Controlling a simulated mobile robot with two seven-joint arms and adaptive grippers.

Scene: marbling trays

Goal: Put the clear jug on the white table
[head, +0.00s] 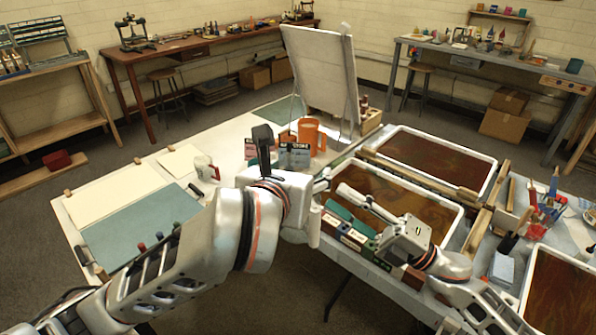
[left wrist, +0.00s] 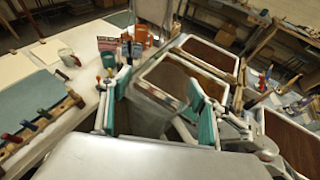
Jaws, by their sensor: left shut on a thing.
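My left gripper (head: 320,190) is over the front edge of the table, left of the near marbling tray. In the left wrist view its teal-padded fingers (left wrist: 158,102) stand apart, shut on a grey, see-through thing that looks like the clear jug (left wrist: 152,110). In the head view my wrist and arm largely hide the jug. The white table (head: 232,135) lies to the left and behind my left gripper. My right gripper (head: 375,212) is just right of the left one, at the near tray's front edge. Its fingers are too cluttered to read.
An orange jug (head: 308,134), small cartons (head: 294,155) and a small clear container (head: 203,168) stand on the white table. Pale sheets (head: 113,200) and a blue-green sheet (head: 140,228) cover its left part. Brown marbling trays (head: 488,164) fill the right side. An upright board (head: 320,70) stands behind.

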